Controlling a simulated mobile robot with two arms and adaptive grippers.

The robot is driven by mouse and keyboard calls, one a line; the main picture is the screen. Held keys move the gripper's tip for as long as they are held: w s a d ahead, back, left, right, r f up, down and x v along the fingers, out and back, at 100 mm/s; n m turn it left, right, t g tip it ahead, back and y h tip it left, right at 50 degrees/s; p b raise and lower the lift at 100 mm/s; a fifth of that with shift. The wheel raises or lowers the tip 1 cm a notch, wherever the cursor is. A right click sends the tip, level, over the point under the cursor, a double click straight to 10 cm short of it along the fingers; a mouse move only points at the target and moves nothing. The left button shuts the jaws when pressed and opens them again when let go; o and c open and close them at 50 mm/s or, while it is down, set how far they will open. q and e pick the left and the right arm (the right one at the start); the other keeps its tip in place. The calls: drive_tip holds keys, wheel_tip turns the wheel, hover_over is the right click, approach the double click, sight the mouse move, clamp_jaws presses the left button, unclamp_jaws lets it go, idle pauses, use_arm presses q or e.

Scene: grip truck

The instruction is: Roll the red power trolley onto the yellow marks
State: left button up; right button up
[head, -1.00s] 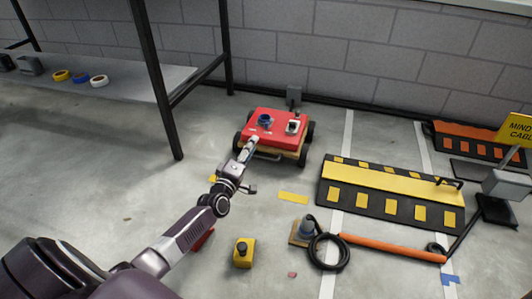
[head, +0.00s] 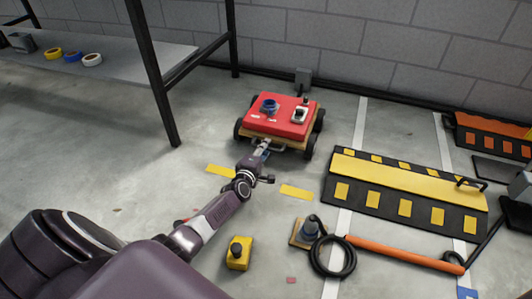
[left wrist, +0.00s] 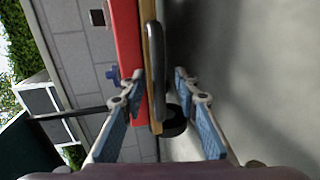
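The red power trolley (head: 285,124) stands on black wheels near the back wall, with a blue socket and a grey-white fitting on top. Its bar handle (left wrist: 152,60) faces me. Two yellow floor marks, a left one (head: 220,170) and a right one (head: 297,192), lie on the floor in front of the trolley, on my side. My left gripper (head: 263,152) is at the handle. In the left wrist view the left gripper (left wrist: 159,75) has its fingers apart, with the handle between them in the picture; contact cannot be told. My right gripper is not in view.
A shelf (head: 120,68) with tape rolls stands left, its black post (head: 157,90) close to the trolley. A yellow-black cable ramp (head: 400,190) lies right. A yellow button box (head: 238,255), a black cable coil (head: 333,256) and an orange bar (head: 405,252) lie in front.

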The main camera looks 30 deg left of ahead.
use_arm(q)
drive_tip(key=shift+w+a, duration=0.1)
drive_tip(key=shift+w, duration=0.25)
drive_tip(key=shift+c, duration=0.6)
clamp_jaws()
